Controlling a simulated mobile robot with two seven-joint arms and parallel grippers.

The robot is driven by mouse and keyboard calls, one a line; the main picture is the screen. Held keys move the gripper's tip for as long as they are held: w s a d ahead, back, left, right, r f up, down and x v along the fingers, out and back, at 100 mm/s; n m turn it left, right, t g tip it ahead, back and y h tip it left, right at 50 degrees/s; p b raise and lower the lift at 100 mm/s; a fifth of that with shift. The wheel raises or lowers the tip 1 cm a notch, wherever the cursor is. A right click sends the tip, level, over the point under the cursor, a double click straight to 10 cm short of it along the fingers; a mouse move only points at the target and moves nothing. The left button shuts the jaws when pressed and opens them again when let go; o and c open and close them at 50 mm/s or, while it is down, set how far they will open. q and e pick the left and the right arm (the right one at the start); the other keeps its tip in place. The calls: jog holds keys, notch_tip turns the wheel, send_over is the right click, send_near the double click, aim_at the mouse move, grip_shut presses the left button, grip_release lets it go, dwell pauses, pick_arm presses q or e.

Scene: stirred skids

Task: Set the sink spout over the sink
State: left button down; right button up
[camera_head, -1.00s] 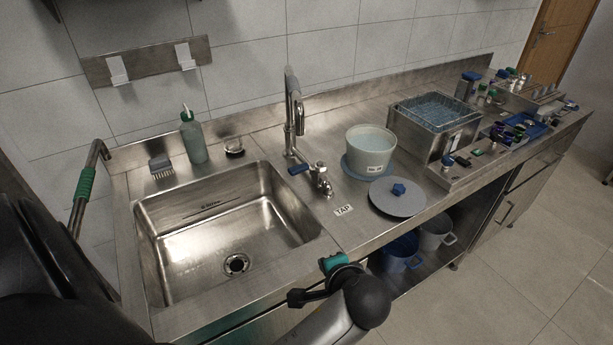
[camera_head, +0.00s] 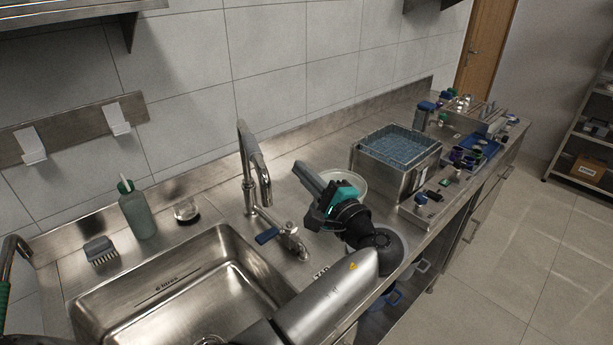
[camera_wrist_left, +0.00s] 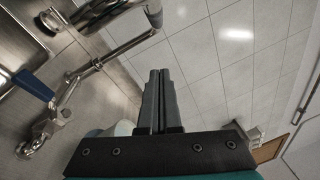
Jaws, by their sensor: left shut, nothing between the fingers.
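The sink spout (camera_head: 256,165) is a bent metal tap pipe standing behind the counter strip at the right of the steel sink (camera_head: 150,305). Its outlet end hangs toward the front, over the counter near the blue tap lever (camera_head: 267,236), not over the basin. My left gripper (camera_head: 303,172) is shut and empty, just right of the spout with its fingers pointing up and left. In the left wrist view its shut fingertips (camera_wrist_left: 160,76) lie right of the spout (camera_wrist_left: 128,47), apparently apart from it. My right gripper is not in view.
A green bottle (camera_head: 138,212) and a brush (camera_head: 99,250) stand behind the sink. A pot (camera_head: 352,182) is partly hidden by my gripper. A steel bath (camera_head: 397,160) stands farther right. A wall bracket (camera_head: 70,128) is above the sink.

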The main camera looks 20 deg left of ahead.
pick_arm(q)
jog(key=a+r+p, duration=0.2)
jog(key=a, duration=0.5)
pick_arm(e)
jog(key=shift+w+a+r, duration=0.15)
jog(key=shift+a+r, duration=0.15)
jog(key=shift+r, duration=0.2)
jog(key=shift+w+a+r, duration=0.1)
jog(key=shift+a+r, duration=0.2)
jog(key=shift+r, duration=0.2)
pick_arm(q)
jog(key=shift+a+f, duration=0.1)
jog(key=shift+a, duration=0.05)
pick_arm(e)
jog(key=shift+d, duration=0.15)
